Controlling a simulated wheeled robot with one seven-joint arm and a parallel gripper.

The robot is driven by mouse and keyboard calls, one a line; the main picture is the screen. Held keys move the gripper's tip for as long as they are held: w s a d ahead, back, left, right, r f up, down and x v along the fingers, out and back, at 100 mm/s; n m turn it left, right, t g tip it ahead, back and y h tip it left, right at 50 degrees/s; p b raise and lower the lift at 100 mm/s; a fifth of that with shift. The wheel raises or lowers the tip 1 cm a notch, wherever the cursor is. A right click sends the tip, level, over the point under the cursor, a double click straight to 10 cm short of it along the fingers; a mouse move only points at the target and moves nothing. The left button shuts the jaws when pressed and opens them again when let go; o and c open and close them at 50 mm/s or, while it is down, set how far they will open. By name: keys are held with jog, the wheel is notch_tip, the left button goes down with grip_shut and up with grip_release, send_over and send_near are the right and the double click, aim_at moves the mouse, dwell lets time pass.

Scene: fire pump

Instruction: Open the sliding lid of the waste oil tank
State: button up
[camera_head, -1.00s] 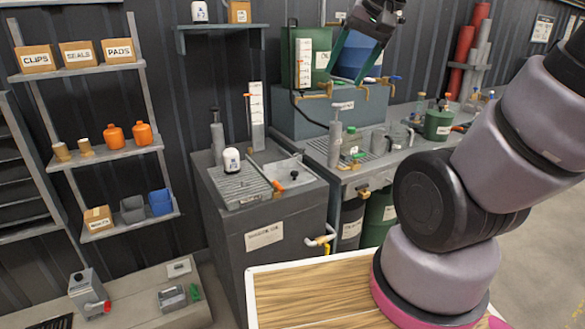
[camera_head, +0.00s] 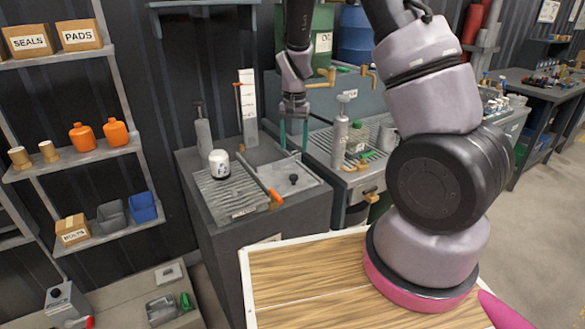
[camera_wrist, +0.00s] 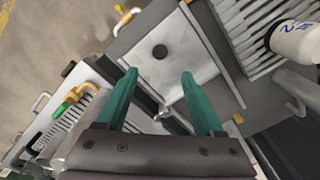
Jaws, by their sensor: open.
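The waste oil tank (camera_head: 228,255) is a dark grey cabinet. Its sliding lid (camera_head: 305,177) is a light grey plate on the right of its top, with a black knob (camera_head: 293,180). In the wrist view the lid (camera_wrist: 185,62) lies ahead of the fingers, and the knob (camera_wrist: 160,52) appears just beyond and between the fingertips. My gripper (camera_head: 293,135) is open and empty, pointing down over the back of the tank top. Its green fingers (camera_wrist: 158,78) stand apart in the wrist view. I cannot tell the height gap to the lid.
A ribbed grate (camera_head: 215,192) with a white filter-like canister (camera_head: 219,163) covers the tank's left top. An orange-ended bar (camera_head: 275,195) lies between grate and lid. Tall grey pump (camera_head: 202,128) and white gauge (camera_head: 247,105) stand behind. Another pump (camera_head: 340,133) stands right.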

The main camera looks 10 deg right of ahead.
aim_at(294, 176)
notch_tip(294, 176, down, 11)
jog(key=shift+w+f, duration=0.1)
jog(key=shift+f, duration=0.05)
dwell(0.4)
grip_shut()
dwell(1.3)
